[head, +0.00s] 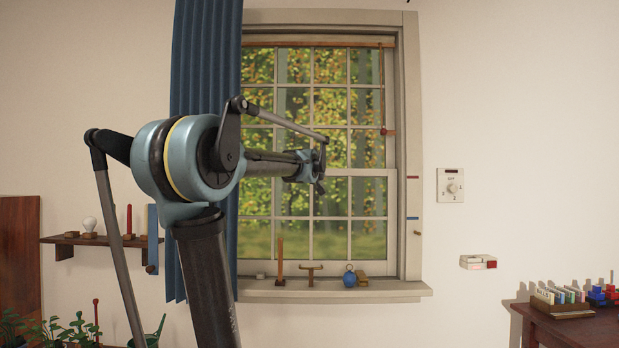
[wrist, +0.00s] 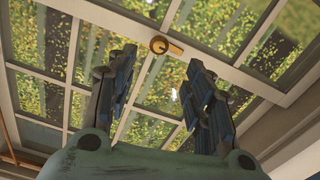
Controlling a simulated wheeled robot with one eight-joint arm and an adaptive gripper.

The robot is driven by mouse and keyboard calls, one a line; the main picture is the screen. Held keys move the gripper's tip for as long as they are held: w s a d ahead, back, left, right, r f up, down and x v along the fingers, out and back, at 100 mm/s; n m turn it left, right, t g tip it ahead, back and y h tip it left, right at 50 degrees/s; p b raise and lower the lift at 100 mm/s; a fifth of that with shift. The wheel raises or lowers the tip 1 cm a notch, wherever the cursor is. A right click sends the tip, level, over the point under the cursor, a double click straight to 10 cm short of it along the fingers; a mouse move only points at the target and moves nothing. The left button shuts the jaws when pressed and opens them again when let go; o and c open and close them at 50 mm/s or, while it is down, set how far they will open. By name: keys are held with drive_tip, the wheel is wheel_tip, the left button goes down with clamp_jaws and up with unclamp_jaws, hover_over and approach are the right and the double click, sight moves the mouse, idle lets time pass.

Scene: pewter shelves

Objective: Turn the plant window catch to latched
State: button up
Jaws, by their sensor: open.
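The window catch (wrist: 160,44) is a small brass piece with a round hub on the pale meeting rail. Its short lever points to the right and slightly down in the wrist view. My gripper (wrist: 160,58) is open, with its dark fingers spread left and right of the catch. Nothing is between the fingers, and I cannot tell how far the fingertips are from the rail. In the head view my gripper (head: 321,170) is in front of the window (head: 331,229) at rail height, and the catch cannot be made out there.
A blue curtain (head: 203,70) hangs along the window's left side. Several small objects, including a blue round one (head: 349,279), stand on the sill (head: 390,290) below. A pull cord with a red end (head: 386,132) hangs at the upper right. A switch plate (head: 450,185) is on the right wall.

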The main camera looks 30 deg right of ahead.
drive_tip(key=x, duration=1.2)
drive_tip(key=shift+w+d, duration=0.1)
drive_tip(key=shift+w, duration=0.25)
drive_tip(key=c, duration=1)
